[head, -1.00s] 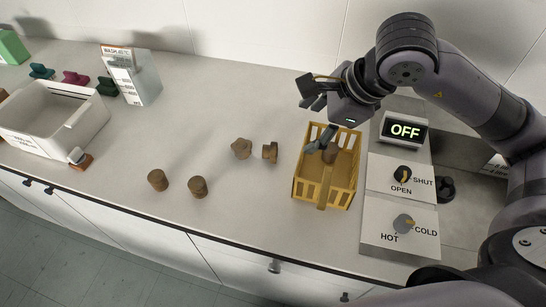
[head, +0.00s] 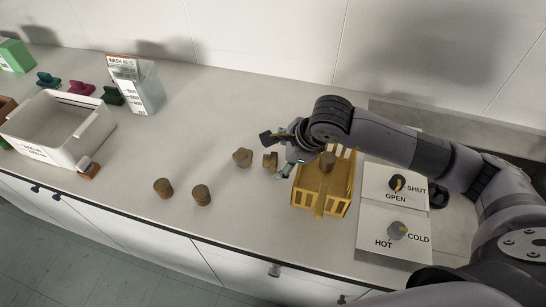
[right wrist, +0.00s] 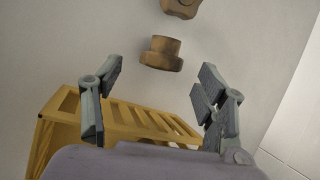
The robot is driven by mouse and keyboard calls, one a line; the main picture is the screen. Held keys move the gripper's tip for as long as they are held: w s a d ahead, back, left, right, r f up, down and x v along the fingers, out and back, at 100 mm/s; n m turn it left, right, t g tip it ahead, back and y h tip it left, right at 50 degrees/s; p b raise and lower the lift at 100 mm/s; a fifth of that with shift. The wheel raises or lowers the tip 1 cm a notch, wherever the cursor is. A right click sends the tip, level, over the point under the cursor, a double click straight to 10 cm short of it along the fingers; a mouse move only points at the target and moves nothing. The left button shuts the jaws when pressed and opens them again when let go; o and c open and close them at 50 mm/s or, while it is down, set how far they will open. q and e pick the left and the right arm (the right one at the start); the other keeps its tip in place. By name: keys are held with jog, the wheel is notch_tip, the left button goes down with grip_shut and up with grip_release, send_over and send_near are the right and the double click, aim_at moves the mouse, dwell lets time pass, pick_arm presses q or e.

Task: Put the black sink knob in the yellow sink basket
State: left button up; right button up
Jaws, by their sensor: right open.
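The yellow basket (head: 320,200) stands on the counter left of the sink panels. It also shows in the right wrist view (right wrist: 130,118). A brown knob-like piece (head: 327,161) is in it. My right gripper (head: 277,155) is open and empty at the basket's left side. In the right wrist view, its spread fingers (right wrist: 157,80) point toward a brown piece (right wrist: 161,53) on the counter, still apart from it. A black knob (head: 397,183) with a yellow mark sits on the OPEN/SHUT panel. Another dark round piece (head: 437,195) is partly hidden behind that panel. My left gripper is out of view.
More brown pieces stand left of the basket, two nearer the front edge (head: 201,195) and one farther back (head: 242,157). A grey knob (head: 397,230) sits on the HOT/COLD panel. A white bin (head: 92,135) and a carton (head: 148,88) stand at left.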

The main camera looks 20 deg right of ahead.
aim_at(275, 158)
jog(key=p+x, duration=0.1)
jog(key=x, duration=0.2)
jog(key=shift+w+a, duration=0.25)
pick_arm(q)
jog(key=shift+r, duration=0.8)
pick_arm(e)
jog(key=shift+c, duration=0.5)
jog(key=c, duration=1.1)
jog(key=shift+r, duration=0.1)
pick_arm(q)
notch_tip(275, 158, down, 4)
jog(key=b, duration=0.4)
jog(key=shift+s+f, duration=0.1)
pick_arm(e)
notch_tip(275, 158, up, 20)
jog(key=shift+s+d+f, duration=0.1)
jog(key=shift+f, duration=0.05)
